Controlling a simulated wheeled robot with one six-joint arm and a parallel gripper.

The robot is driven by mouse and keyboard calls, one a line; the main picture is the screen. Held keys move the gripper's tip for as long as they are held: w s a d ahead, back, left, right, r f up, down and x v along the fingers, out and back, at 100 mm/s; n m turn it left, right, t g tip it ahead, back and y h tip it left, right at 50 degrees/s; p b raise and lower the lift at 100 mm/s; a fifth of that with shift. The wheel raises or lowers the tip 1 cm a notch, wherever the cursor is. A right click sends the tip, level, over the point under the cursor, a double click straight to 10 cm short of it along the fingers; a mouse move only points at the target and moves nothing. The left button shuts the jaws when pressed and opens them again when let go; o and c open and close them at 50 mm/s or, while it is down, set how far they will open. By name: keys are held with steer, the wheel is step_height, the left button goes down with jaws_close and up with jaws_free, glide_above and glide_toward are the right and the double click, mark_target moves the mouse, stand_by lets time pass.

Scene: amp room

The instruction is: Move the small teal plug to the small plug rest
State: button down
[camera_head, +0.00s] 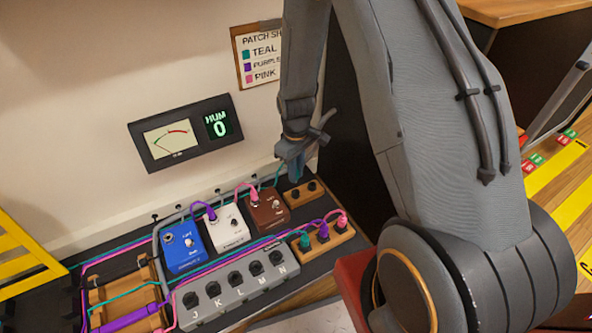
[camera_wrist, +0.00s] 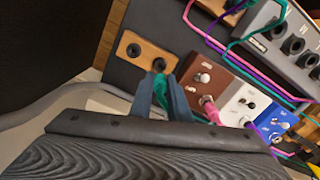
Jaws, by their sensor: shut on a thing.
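My gripper (camera_head: 291,160) is shut on the small teal plug, low over the back of the pedal board. In the wrist view the teal plug (camera_wrist: 160,82) shows between the two fingers (camera_wrist: 160,97). In the head view the fingers mostly hide it. The small plug rest (camera_head: 305,191) is a wooden block with two dark holes, and both holes look empty. It also shows in the wrist view (camera_wrist: 147,52), just beyond the fingertips. Whether the plug touches the rest, I cannot tell.
A brown pedal (camera_head: 268,207) with a pink plug stands close beside the rest. White (camera_head: 228,226) and blue (camera_head: 183,249) pedals follow to the left. A longer wooden block (camera_head: 322,243) holds teal, purple and pink plugs. A grey switch box (camera_head: 235,288) stands in front. The meter (camera_head: 186,131) reads HUM 0.

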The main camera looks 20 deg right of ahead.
steer(key=shift+f+b, duration=2.2)
steer(key=shift+f, duration=0.9)
steer(key=c, duration=1.6)
jaws_free()
step_height(320, 180, up, 8)
steer(key=p, duration=0.3)
steer(key=shift+f, duration=0.1)
